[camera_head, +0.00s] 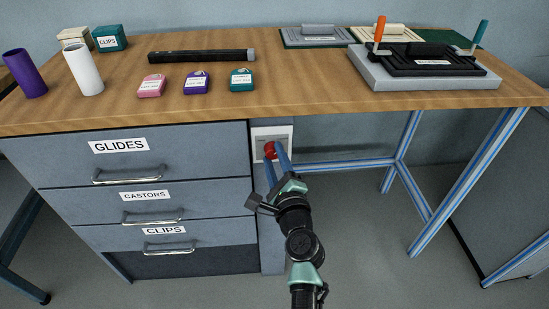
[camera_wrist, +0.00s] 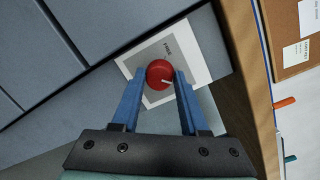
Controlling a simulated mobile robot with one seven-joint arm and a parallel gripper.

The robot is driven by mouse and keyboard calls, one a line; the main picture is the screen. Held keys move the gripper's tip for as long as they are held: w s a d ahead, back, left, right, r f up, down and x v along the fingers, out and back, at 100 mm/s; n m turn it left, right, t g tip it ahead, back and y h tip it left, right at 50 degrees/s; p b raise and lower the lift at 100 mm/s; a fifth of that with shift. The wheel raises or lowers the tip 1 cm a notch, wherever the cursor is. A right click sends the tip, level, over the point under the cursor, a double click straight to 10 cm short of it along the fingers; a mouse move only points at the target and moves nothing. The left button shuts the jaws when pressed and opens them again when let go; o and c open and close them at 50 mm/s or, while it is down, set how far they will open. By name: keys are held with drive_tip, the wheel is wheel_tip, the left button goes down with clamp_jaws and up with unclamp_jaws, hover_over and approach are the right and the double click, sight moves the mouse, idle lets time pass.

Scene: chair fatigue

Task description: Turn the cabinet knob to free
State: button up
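The cabinet knob (camera_head: 270,150) is round and red, set on a pale plate (camera_head: 285,133) on the side of the drawer cabinet, under the worktop. In the wrist view the knob (camera_wrist: 160,74) carries a pale pointer line at its lower right, and the plate (camera_wrist: 195,50) has a word on it, apparently "FREE". My gripper (camera_head: 277,155) has its two blue fingers at the knob. In the wrist view my gripper (camera_wrist: 160,80) has one finger on each side of the knob, close to it or touching; I cannot tell whether they press on it.
The drawers labelled glides (camera_head: 120,158), castors (camera_head: 150,207) and clips (camera_head: 165,240) are left of the knob. The worktop edge (camera_head: 300,112) is just above. Blue table legs (camera_head: 400,150) stand to the right. The space between them is open.

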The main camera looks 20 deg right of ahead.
clamp_jaws()
drive_tip(key=shift+n, duration=0.3)
drive_tip(key=n+p, duration=0.1)
drive_tip(key=n, duration=0.3)
drive_tip(key=shift+a+g, duration=0.1)
drive_tip(key=shift+g, duration=0.2)
drive_tip(key=n+p, duration=0.1)
drive_tip(key=n, duration=0.3)
drive_tip(key=shift+g+h, duration=0.3)
drive_tip(key=shift+g, duration=0.1)
drive_tip(key=n+p, duration=0.1)
drive_tip(key=n, duration=0.3)
drive_tip(key=shift+a, duration=0.1)
drive_tip(key=shift+n+g+h+p, duration=0.3)
drive_tip(key=shift+n+h+p, duration=0.45)
drive_tip(key=shift+n, duration=1.05)
